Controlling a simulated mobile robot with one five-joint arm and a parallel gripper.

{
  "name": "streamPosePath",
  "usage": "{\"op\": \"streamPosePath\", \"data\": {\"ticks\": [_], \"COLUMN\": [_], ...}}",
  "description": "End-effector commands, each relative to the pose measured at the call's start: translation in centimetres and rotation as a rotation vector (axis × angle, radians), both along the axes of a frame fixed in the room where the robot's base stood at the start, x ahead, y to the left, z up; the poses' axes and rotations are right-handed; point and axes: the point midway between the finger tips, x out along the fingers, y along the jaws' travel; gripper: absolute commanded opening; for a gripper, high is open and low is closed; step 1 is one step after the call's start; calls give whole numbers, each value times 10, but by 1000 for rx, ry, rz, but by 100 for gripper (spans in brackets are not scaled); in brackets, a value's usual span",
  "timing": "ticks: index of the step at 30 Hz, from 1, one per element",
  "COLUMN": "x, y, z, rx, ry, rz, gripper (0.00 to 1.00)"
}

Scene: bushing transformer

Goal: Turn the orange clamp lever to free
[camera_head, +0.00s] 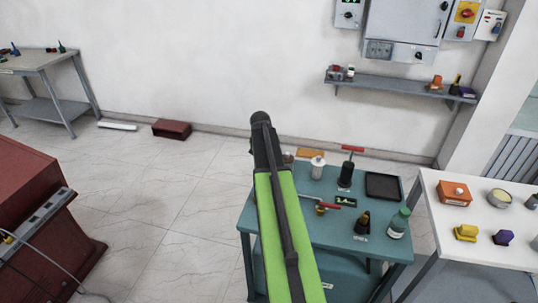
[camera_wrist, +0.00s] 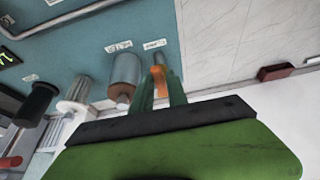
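In the wrist view the orange clamp lever (camera_wrist: 158,80) shows in the narrow gap between the two green fingers of my gripper (camera_wrist: 160,86). It stands by a small grey post at the edge of the teal table (camera_wrist: 150,25). The fingers are close on either side of the orange part. I cannot tell whether they touch it. The lower part of the lever is hidden by the fingers and the gripper body. In the head view my green arm hides the gripper and the lever.
A grey cylinder with a copper end (camera_wrist: 124,75) stands close left of the fingers. On the teal table (camera_head: 330,235) are a red-handled lever (camera_head: 324,201), a dark cylinder (camera_head: 346,172), a black tray (camera_head: 383,187) and bottles.

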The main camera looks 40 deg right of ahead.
Motion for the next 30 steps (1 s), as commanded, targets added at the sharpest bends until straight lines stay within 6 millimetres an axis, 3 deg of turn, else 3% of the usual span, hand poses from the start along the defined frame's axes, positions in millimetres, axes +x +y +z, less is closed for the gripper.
{"op": "streamPosePath", "data": {"ticks": [4,17,23,30], "x": [0,-2,-9,-19], "y": [0,1,11,31], "z": [0,10,43,99], "rx": [-1,-4,-4,-3], "ry": [0,1,1,0], "rz": [1,1,1,1], "gripper": [36,36,36,36]}}
